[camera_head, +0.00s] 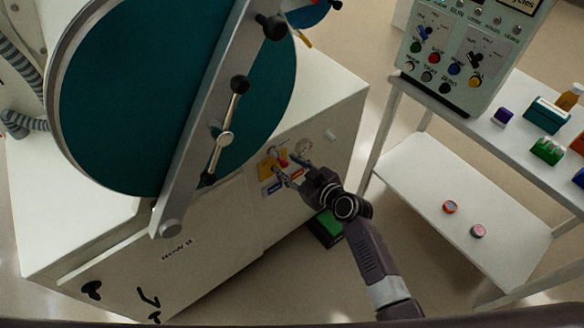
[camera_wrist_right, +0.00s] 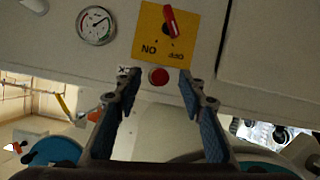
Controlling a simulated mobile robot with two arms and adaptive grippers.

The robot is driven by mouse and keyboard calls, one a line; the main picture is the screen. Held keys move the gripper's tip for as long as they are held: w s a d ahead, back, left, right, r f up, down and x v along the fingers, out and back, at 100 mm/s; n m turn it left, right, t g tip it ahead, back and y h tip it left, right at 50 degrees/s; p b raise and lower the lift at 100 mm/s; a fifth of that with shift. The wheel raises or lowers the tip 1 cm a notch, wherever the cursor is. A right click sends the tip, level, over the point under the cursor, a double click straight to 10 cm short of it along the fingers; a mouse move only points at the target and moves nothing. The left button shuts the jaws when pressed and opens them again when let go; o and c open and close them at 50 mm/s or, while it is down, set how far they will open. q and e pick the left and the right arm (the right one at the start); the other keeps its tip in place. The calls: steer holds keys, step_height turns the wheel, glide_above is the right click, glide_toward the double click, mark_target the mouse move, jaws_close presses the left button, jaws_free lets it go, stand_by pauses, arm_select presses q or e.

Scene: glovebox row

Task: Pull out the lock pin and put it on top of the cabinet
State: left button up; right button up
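The white cabinet (camera_head: 325,90) stands at the left and centre of the head view, with a bare strip of its top to the right of the round teal door. A small round red knob (camera_wrist_right: 158,76) sits on its front panel; I cannot tell for sure whether it is the lock pin's head. My right gripper (camera_head: 286,165) is at this panel. In the right wrist view its open fingers (camera_wrist_right: 158,85) stand either side of the red knob, with nothing visibly gripped. Whether they touch the panel is unclear. My left gripper is not in view.
A yellow plate with a red switch (camera_wrist_right: 168,22) and a round gauge (camera_wrist_right: 97,25) are close to the fingers. A metal bar with a handle (camera_head: 225,138) crosses the teal door (camera_head: 120,100). A white shelf cart (camera_head: 430,180) stands at the right, and a green box (camera_head: 325,228) lies below.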

jaws_close()
steer(key=c, duration=0.8)
jaws_free()
jaws_close()
steer(key=shift+s+d, duration=0.75)
steer(key=shift+s, duration=0.3)
steer(key=shift+s+d, duration=0.75)
steer(key=shift+s, duration=0.25)
steer(key=shift+s+d, duration=0.7)
steer(key=shift+s, duration=0.3)
steer(key=shift+s+d, duration=0.7)
steer(key=shift+s, duration=0.25)
steer(key=shift+r, duration=0.1)
